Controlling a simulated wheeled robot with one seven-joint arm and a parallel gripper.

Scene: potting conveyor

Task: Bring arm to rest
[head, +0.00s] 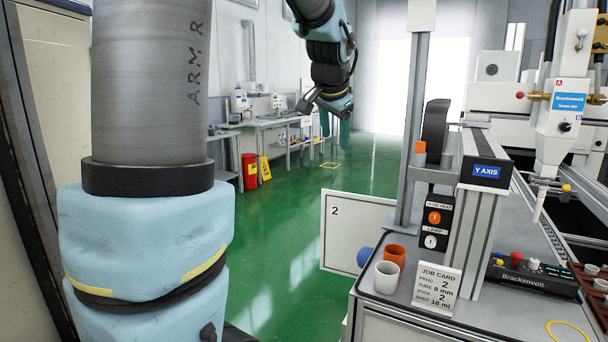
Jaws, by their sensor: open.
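My arm (150,130) rises large at the left of the head view, with a grey upper link marked ARM R and a pale blue joint below. Its far end comes down from the top middle. My gripper (335,128) hangs there in the air over the green floor, its teal fingers pointing down and apart. It is open, and nothing shows between the fingers. The part of the arm between the grey link and the wrist is out of the picture.
At the right, a bench (395,310) bears a white cup (387,278), an orange cup (395,256), a job card (437,285) and the Y AXIS machine (487,172). A panel marked 2 (350,235) stands beside it. The green floor (275,225) between is clear.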

